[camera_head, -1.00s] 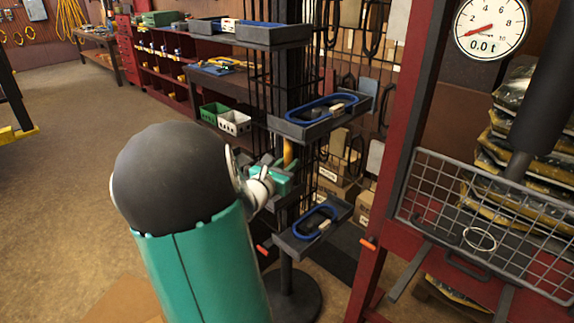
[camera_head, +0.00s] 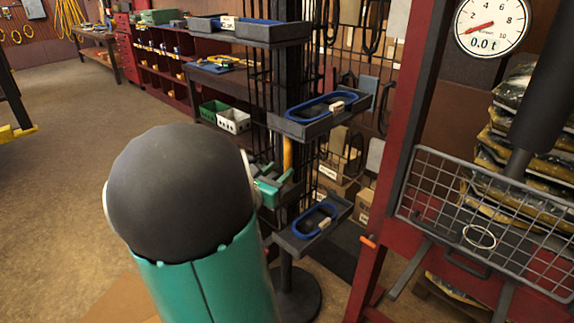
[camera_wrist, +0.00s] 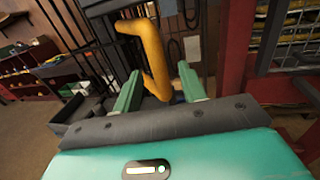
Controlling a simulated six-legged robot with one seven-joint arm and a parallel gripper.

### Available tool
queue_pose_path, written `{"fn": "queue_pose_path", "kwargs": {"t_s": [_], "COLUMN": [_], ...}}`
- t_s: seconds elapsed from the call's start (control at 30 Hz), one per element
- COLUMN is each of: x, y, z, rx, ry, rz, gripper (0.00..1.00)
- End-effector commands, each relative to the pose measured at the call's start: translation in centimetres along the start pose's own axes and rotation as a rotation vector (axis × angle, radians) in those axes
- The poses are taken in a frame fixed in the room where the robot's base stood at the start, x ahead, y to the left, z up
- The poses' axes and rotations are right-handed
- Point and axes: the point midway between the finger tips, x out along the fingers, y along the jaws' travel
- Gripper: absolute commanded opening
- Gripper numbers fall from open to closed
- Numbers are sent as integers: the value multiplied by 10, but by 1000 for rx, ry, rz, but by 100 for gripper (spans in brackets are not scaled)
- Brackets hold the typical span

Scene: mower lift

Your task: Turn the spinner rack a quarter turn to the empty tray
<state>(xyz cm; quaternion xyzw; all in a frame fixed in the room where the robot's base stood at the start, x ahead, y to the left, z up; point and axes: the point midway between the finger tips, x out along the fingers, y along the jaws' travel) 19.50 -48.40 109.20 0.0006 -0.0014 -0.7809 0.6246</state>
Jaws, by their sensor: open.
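The spinner rack (camera_head: 289,90) is a dark post with wire panels and trays at several heights, on a round base. A middle tray (camera_head: 300,131) and a lower tray (camera_head: 296,248) each hold a blue looped item with a pale tag. An upper tray (camera_head: 272,35) also shows blue inside. A yellow bent handle (camera_wrist: 158,60) stands on the rack; its upright part shows in the head view (camera_head: 287,152). My gripper (camera_wrist: 160,88) is open, its green fingers either side of the handle's lower part; contact is unclear. A dark tray (camera_wrist: 62,130) at left shows no contents.
A red frame (camera_head: 395,150) with a wire basket (camera_head: 490,225) and a dial scale (camera_head: 491,27) stands close on the right. Red shelving (camera_head: 165,75) and green and white bins (camera_head: 233,121) are behind. Open floor (camera_head: 60,150) lies to the left.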

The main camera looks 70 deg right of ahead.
Motion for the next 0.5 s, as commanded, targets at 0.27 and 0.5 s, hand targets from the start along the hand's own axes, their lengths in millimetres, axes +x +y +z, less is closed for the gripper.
{"fn": "queue_pose_path", "kwargs": {"t_s": [0.27, 0.5], "x": [-58, -78], "y": [1, 0], "z": [0, 0], "rx": [1, -1], "ry": [1, 0], "rz": [3, -1], "gripper": [41, 41]}}
